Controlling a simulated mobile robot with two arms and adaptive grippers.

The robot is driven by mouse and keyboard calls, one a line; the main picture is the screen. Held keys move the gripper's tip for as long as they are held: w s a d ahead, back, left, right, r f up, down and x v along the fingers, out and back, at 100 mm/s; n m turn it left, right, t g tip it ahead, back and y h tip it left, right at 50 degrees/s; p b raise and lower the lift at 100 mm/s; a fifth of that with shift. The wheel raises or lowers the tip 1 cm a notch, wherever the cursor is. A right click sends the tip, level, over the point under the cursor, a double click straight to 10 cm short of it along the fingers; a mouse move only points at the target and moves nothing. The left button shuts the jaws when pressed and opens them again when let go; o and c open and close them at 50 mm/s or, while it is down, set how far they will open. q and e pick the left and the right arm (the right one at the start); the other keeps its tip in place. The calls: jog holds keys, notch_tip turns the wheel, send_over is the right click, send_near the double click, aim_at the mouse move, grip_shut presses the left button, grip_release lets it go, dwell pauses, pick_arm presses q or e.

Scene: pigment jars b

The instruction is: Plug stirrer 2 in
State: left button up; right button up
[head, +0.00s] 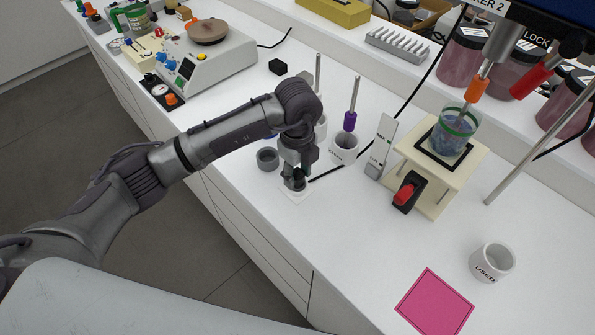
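My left gripper (294,182) points down low over a small pale square (291,195) on the bench. A black cord (326,172) ends at its fingertips; the cord's end and any plug there are hidden by the fingers. I cannot tell whether they are shut on it. The cord appears to run past the beaker stand towards the dark stirrer unit (553,12) at top right, whose partly cut label ends in "2". Its shaft has an orange collar (476,90) and reaches into a beaker (456,130). No socket is clearly visible. My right gripper is out of view.
Close by are a grey cup (267,158), a white labelled cup (344,149) with a purple-collared rod, and a cream stand (440,181) with a red switch (405,194). A "USED" cup (492,262) and pink mat (434,303) lie right. Bench between is clear.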

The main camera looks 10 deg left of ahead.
aim_at(298, 171)
pick_arm(q)
jog(key=shift+o, duration=1.2)
notch_tip(298, 171, up, 12)
jog(key=shift+d, duration=0.1)
